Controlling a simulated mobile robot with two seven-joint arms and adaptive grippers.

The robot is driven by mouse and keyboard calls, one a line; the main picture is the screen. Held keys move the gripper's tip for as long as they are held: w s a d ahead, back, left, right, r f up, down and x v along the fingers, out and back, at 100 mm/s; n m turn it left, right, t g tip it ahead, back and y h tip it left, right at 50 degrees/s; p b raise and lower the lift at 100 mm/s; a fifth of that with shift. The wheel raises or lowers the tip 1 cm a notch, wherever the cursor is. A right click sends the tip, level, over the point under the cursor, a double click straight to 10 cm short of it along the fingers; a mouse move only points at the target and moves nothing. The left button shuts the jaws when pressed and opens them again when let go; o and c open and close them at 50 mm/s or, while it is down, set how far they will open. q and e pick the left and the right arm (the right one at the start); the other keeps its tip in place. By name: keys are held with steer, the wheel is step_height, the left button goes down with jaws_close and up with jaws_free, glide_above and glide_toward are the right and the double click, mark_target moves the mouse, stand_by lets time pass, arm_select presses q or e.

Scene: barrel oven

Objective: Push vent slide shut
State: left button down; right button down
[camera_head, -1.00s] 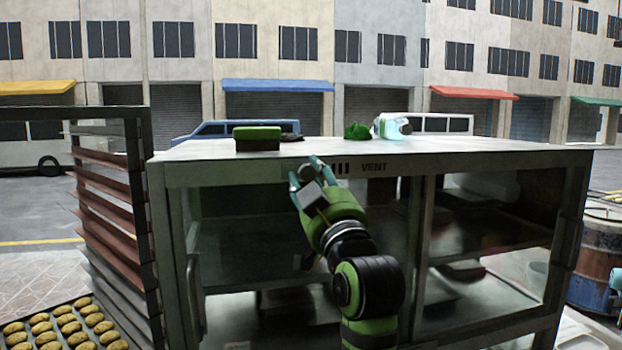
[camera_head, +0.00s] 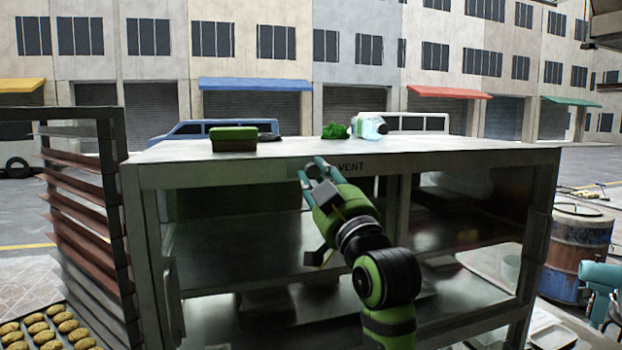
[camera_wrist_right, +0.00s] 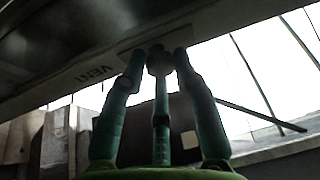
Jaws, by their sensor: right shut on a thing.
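The vent slide is a small plate (camera_head: 297,171) on the front top rail of the oven (camera_head: 230,175), left of the printed VENT label (camera_head: 351,167). My right gripper (camera_head: 320,165) is at the slide, just left of the label. In the right wrist view, the fingers (camera_wrist_right: 158,58) are closed around a small knob (camera_wrist_right: 160,62) under a pale plate (camera_wrist_right: 140,42), with the label (camera_wrist_right: 97,73) beside it. The fingers hide part of the slide, and no dark vent slots show. My left gripper is not in view.
On the oven top are a green box (camera_head: 234,139), a green cloth-like lump (camera_head: 335,130) and a clear bluish container (camera_head: 370,125). A slatted rack (camera_head: 90,230) and a tray of baked pieces (camera_head: 45,325) stand at left. A rusty blue barrel (camera_head: 578,250) stands at right.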

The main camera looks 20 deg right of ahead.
steer(key=c, duration=1)
jaws_free()
steer(key=shift+d, duration=0.25)
steer(key=shift+s+f, duration=0.25)
steer(key=shift+s, duration=0.25)
steer(key=v, duration=1.1)
steer(key=shift+r, duration=0.1)
